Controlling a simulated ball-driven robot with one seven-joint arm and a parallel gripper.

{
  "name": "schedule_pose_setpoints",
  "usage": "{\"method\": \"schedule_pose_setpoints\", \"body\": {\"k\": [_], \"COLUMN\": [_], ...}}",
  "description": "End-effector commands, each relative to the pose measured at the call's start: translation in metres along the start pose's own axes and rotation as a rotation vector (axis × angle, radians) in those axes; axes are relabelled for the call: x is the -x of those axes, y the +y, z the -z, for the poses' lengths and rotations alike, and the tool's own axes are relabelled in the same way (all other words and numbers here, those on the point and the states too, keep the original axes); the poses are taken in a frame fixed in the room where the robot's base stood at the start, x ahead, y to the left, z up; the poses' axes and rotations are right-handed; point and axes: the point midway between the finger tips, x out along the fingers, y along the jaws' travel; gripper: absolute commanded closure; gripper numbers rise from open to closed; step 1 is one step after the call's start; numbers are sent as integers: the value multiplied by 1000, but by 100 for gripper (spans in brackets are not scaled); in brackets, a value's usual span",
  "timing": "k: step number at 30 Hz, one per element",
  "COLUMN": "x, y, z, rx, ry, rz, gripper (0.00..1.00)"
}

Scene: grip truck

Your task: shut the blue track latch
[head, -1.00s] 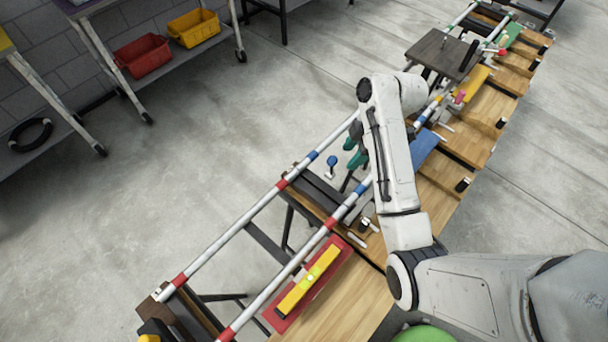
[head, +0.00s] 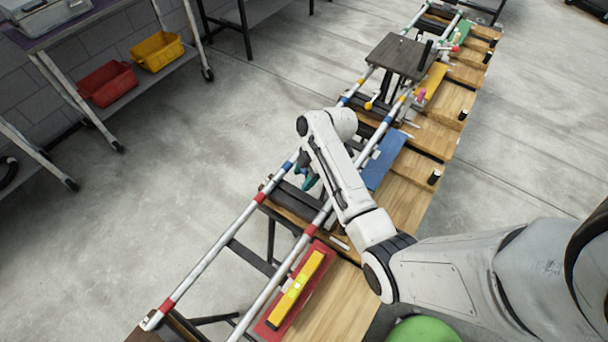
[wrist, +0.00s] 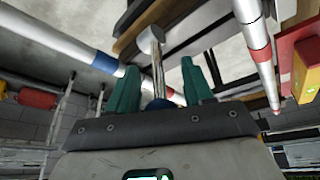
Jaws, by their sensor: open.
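The blue track latch is a thin lever (wrist: 157,72) with a pale block (wrist: 150,38) at its far end and a blue knob (wrist: 160,103) at its near end. In the wrist view it stands between the two teal fingers of my gripper (wrist: 159,68). The jaws are open, with gaps on both sides of the lever. In the head view my gripper (head: 308,180) is between the two rails, mostly behind my arm, and the latch is hidden there.
Two silver rails (head: 212,252) with red and blue bands run along the wooden bench (head: 335,300). A yellow level lies on a red plate (head: 268,328) near the front. A blue plate (head: 384,160) and a dark raised platform (head: 398,56) are farther along. Open floor lies left.

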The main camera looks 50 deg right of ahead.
Motion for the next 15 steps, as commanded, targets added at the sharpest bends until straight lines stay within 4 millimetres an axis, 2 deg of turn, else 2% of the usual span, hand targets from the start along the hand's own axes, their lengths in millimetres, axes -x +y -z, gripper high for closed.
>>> {"method": "schedule_pose_setpoints", "body": {"k": [9, 15], "x": [-3, -3], "y": [0, 0], "z": [0, 0], "rx": [0, -1], "ry": [0, 0], "rz": [-1, -1], "gripper": [49, 67]}}
